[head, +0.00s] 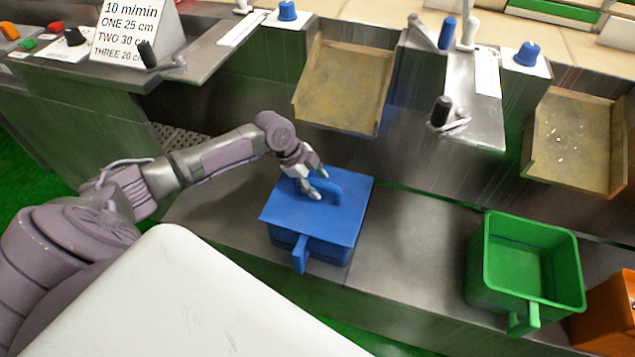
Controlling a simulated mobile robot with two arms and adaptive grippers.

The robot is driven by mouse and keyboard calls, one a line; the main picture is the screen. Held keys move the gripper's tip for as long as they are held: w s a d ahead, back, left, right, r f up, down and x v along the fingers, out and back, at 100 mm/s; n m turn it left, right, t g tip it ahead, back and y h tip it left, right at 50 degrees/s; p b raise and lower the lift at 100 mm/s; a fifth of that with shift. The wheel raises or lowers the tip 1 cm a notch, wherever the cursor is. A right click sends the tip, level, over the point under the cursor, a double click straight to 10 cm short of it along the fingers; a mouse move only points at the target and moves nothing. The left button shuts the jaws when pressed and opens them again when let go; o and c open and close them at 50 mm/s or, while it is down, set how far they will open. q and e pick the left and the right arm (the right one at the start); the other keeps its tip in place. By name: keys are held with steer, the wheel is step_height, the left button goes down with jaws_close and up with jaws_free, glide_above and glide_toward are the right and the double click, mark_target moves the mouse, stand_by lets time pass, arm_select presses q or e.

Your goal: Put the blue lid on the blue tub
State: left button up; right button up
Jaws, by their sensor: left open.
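The blue lid (336,221) is a flat square plate with an arched handle. It lies over the top of the blue tub (318,248), which stands on the grey metal ledge. The lid covers the tub's opening; its near edge looks slightly askew to the tub wall. The tub's own handle (300,255) sticks out toward the front. My left gripper (317,182) comes in from the left and is open at the lid's handle, with its fingers around or just beside it; I cannot tell whether they touch. My right gripper is not in view.
An open green tub (523,262) and an orange tub (610,312) stand on the ledge (410,245) to the right. Two tray-like chutes (343,85) (575,140) jut out above. A crank handle (441,112) and blue knobs sit on the machine. The ledge between the tubs is clear.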

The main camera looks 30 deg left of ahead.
arm_select(q)
steer(key=v, duration=1.1)
steer(key=shift+r, duration=0.15)
